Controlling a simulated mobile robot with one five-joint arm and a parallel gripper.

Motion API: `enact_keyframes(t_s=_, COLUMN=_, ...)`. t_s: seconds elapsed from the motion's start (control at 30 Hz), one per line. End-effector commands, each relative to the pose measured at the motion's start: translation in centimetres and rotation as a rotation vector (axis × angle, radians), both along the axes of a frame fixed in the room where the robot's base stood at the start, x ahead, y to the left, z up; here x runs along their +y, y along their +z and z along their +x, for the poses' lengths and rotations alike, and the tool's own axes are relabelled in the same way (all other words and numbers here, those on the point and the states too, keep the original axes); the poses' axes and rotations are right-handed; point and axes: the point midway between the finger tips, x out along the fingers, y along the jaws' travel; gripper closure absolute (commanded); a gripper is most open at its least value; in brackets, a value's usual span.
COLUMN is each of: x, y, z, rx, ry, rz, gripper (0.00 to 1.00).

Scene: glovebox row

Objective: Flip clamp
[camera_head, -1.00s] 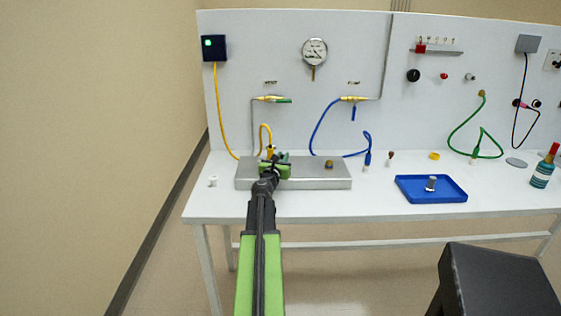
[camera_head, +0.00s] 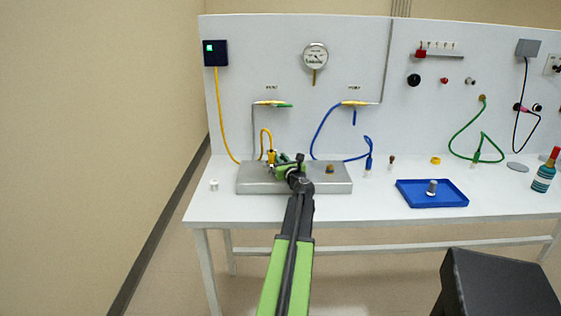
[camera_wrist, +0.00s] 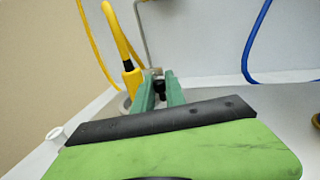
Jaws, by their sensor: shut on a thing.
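My gripper (camera_head: 285,164) is at the left half of a grey metal block (camera_head: 322,187) on the white bench, just right of the yellow hose's plug (camera_head: 271,157). In the wrist view my gripper's green fingers (camera_wrist: 160,92) are close together around a small black piece (camera_wrist: 160,86), which looks like the clamp's handle. Most of the clamp is hidden by the fingers and palm. The yellow plug (camera_wrist: 132,80) stands upright close to the left finger, and I cannot tell whether they touch.
A brass fitting (camera_head: 329,169) sits on the block's right part. A blue hose (camera_head: 322,130) hangs behind it. A blue tray (camera_head: 405,196) with a small grey knob (camera_head: 431,187) lies to the right. A small white piece (camera_head: 214,185) stands left of the block.

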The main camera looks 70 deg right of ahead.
Motion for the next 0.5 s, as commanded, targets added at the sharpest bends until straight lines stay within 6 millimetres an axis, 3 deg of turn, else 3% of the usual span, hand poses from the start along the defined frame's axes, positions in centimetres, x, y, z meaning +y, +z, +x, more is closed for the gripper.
enact_keyframes(t_s=0.43, x=-0.45, y=0.07, z=-0.52, rx=-0.002, ry=-0.007, rz=0.0, gripper=1.0)
enact_keyframes(t_s=0.47, x=-0.44, y=0.07, z=-0.52, rx=-0.002, ry=-0.006, rz=0.0, gripper=0.8)
enact_keyframes(t_s=0.5, x=-0.42, y=0.07, z=-0.5, rx=-0.002, ry=-0.006, rz=0.0, gripper=0.75)
